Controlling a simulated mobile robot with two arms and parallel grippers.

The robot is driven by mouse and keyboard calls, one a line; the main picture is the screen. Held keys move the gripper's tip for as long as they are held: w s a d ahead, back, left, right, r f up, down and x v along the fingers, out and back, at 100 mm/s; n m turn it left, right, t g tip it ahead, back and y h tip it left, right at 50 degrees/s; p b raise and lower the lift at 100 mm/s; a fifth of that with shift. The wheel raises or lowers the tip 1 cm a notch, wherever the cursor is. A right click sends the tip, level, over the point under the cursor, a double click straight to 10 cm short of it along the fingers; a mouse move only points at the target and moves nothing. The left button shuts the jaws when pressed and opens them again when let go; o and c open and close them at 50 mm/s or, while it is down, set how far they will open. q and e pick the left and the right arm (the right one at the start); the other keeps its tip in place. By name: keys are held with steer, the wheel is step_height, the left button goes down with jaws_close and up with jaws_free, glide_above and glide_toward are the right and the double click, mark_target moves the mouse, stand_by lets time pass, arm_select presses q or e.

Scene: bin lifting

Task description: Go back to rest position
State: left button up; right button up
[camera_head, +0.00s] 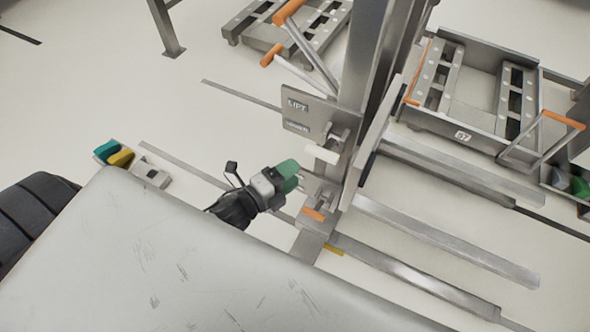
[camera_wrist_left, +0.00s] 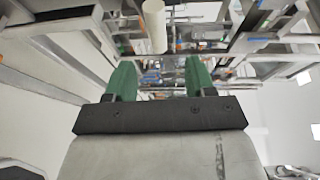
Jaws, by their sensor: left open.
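My left gripper (camera_head: 289,176) is in the middle of the head view, beside the grey metal column of the lift. In the left wrist view its two green fingers (camera_wrist_left: 155,80) are spread apart with nothing between them. A white cylindrical handle (camera_head: 321,153) on the lift is just above and to the right of the gripper in the head view. The same white handle (camera_wrist_left: 155,25) shows beyond the fingers in the left wrist view, apart from them. A sign plate reading LIFT (camera_head: 308,117) is fixed beside the handle. My right gripper is in neither view.
The lift's metal fork bars (camera_head: 450,245) reach out to the lower right. A metal frame marked 57 (camera_head: 455,118) with an orange-grip handle stands at the upper right. Another frame (camera_head: 262,35) is at the top. Open pale floor (camera_head: 120,90) lies to the left.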

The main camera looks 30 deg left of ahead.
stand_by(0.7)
arm_select(q)
steer(key=s+a+f+n+g+y+p, duration=0.1)
steer(key=s+a+f+n+g+y, duration=0.2)
steer(key=f, duration=0.4)
steer(key=s+f+n+g+y+p, duration=0.1)
steer(key=s+f+n, duration=0.25)
steer(key=f, duration=0.45)
steer(key=s+a+f+n+g+y+p, duration=0.1)
steer(key=s+a+f+n+g+y, duration=0.15)
steer(key=f+n, duration=0.35)
steer(key=s+f+n+g+p, duration=0.1)
steer(key=s+f+n+g, duration=0.3)
steer(key=s+f, duration=0.3)
steer(key=s+d+f+n+g+p, duration=0.1)
steer(key=s+f+n+g, duration=0.2)
steer(key=s, duration=1.4)
step_height(320, 180, down, 4)
steer(key=shift+s+d+r+n+g, duration=0.15)
steer(key=shift+s+n+g, duration=0.2)
steer(key=shift+g, duration=0.3)
steer(key=shift+o, duration=0.2)
steer(key=shift+w+y, duration=0.15)
steer(key=shift+y, duration=0.1)
